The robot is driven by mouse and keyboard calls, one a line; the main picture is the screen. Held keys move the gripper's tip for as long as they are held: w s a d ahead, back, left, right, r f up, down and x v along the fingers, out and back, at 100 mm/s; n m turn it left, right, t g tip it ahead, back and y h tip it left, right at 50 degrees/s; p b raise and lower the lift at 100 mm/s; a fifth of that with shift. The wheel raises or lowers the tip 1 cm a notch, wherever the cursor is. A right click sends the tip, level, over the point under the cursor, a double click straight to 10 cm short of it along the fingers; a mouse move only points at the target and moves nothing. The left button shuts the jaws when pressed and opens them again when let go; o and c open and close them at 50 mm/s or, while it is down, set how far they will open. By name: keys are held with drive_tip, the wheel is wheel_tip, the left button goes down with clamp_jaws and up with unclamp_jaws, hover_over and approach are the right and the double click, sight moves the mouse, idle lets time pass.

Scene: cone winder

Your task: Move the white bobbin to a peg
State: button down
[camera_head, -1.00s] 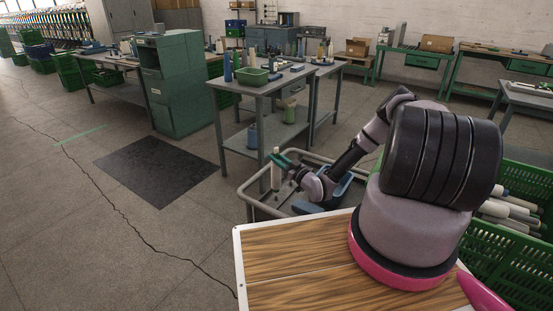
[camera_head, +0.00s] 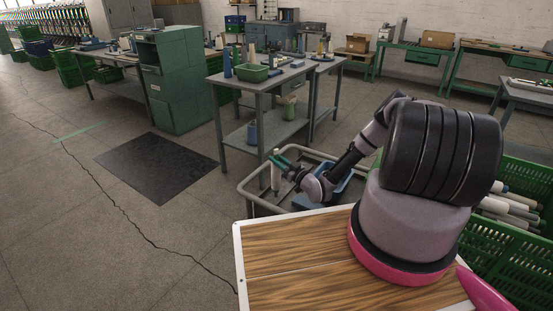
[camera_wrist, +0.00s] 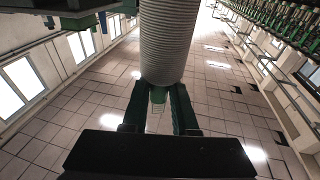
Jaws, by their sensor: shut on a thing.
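My gripper (camera_head: 277,158) is at the end of my outstretched arm, over the near left part of a grey-rimmed cart. It is shut on a white bobbin (camera_head: 275,177), which hangs upright below the fingers in the head view. In the wrist view the bobbin (camera_wrist: 168,45) is a thick ribbed pale cylinder, gripped between the two green fingers (camera_wrist: 160,108). Whether the bobbin's lower end touches anything in the cart is not clear. No peg can be made out for certain in either view.
The cart's rim (camera_head: 243,188) surrounds the bobbin, with a blue tray (camera_head: 335,190) inside. A green crate (camera_head: 510,255) with white bobbins is at right. The floor at left is open.

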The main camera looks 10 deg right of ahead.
drive_tip(key=shift+f, duration=1.5)
idle(0.4)
drive_tip(key=c, duration=0.6)
unclamp_jaws()
wheel_tip(320, 180, up, 10)
